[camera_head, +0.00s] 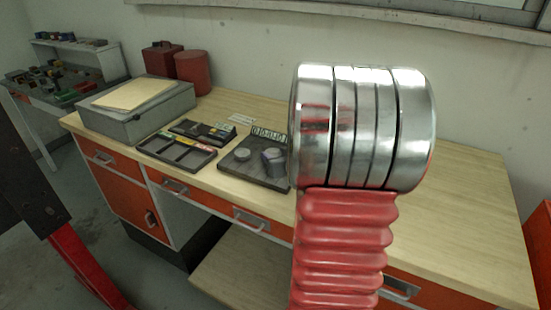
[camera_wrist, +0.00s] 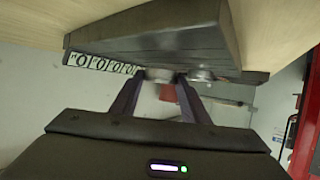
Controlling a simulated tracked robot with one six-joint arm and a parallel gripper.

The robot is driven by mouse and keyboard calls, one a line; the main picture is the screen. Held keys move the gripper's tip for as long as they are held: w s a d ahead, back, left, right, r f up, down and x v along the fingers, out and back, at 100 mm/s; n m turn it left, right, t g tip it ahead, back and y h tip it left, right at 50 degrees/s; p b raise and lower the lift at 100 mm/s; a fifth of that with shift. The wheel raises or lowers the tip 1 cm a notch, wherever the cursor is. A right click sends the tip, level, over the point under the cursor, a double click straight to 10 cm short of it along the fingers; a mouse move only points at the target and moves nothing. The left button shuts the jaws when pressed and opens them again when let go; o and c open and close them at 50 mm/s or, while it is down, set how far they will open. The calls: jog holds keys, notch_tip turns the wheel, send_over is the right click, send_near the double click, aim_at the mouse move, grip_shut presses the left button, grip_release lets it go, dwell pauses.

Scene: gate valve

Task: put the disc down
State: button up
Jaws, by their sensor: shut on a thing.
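In the wrist view, my gripper (camera_wrist: 161,79) has its two dark fingers closed on the sides of a small metal disc (camera_wrist: 158,74). The scene is upside down there, and the disc appears at the face of a dark block (camera_wrist: 150,45). I cannot tell whether the disc touches it. A second metal disc (camera_wrist: 201,75) sits just right of the fingers. In the head view, the dark base (camera_head: 258,177) on the bench carries a low grey disc (camera_head: 242,154) and a taller grey round piece (camera_head: 273,161). My gripper is not visible there; my arm covers the area to the right.
A strip of black-and-white characters (camera_head: 270,133) stands behind the base. A compartmented tray (camera_head: 178,151) lies to its left on the bench (camera_head: 470,210). A grey case (camera_head: 135,110) and red containers (camera_head: 193,72) stand further left. The right of the bench is clear.

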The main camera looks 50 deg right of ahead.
jog(key=shift+f, duration=0.55)
jog(key=shift+f, duration=0.15)
jog(key=o, duration=1.3)
jog(key=shift+o, duration=0.2)
jog(key=shift+s, duration=0.1)
jog(key=shift+s+a+r, duration=0.25)
jog(key=shift+s+r, duration=0.2)
jog(key=shift+s, duration=0.1)
jog(key=shift+v, duration=5.25)
jog(key=shift+a+f, duration=0.1)
